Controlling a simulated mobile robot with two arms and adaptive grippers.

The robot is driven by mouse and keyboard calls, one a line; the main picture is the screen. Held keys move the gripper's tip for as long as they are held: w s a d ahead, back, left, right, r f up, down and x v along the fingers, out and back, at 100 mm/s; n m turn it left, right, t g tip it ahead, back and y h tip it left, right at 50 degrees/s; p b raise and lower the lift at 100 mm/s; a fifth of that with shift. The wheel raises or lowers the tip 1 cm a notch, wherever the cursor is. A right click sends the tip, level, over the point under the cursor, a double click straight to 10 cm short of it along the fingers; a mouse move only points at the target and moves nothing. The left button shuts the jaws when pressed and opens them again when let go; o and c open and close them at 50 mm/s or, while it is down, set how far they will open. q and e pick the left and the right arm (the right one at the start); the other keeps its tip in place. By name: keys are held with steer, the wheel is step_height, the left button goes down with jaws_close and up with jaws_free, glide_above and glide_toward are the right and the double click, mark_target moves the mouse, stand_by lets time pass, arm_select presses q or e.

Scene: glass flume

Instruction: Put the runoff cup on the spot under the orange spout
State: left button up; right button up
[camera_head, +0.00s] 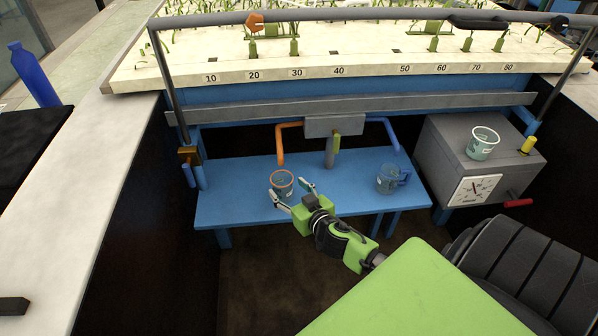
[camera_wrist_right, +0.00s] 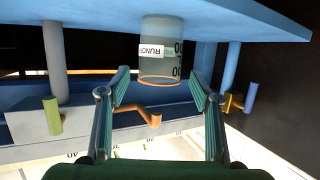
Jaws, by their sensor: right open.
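The runoff cup (camera_head: 282,186), clear with an orange rim, stands upright on the blue bench, below and about in line with the orange spout (camera_head: 281,146). In the right wrist view, which shows the scene upside down, the cup (camera_wrist_right: 162,55) carries a label reading "RUNO…", and the orange spout (camera_wrist_right: 140,110) shows beyond its rim. My right gripper (camera_head: 291,194) is open at the cup's near side, its fingertips spread to either side of it. In the wrist view no finger (camera_wrist_right: 158,90) clearly presses on the cup. The spot itself is not distinguishable. My left gripper is out of view.
A blue-tinted cup (camera_head: 387,180) stands on the bench (camera_head: 235,205) under the blue spout (camera_head: 383,127). A grey-green spout (camera_head: 332,150) hangs between. A pale green cup (camera_head: 482,146) sits on a grey box with a dial (camera_head: 440,140) at right. The bench's middle is clear.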

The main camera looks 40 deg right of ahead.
steer(key=v, duration=0.7)
steer(key=shift+w, duration=0.1)
steer(key=a+f+n+y, duration=0.15)
steer(key=a+f, duration=0.25)
steer(key=a, duration=0.4)
step_height(320, 180, down, 10)
steer(key=s+a+g, duration=0.3)
steer(key=s+f+n+g, duration=0.1)
steer(key=s+f+g, duration=0.1)
steer(key=s+f, duration=0.55)
steer(key=s+f+n+g, duration=0.15)
steer(key=s+f, duration=0.25)
steer(key=f, duration=0.6)
steer(key=s+f+g, duration=0.2)
steer(key=s+f, duration=0.2)
steer(key=s, duration=0.5)
steer(key=s+a+f+g, duration=0.1)
steer(key=s+f+g, duration=0.1)
steer(key=s+f, duration=0.3)
steer(key=s+f+g, duration=0.3)
steer(key=s+f, duration=0.1)
steer(key=s, duration=0.8)
steer(key=shift+s+f+y, duration=0.35)
steer(key=shift+f, duration=0.05)
steer(key=shift+a+r, duration=0.1)
steer(key=shift+a, duration=0.05)
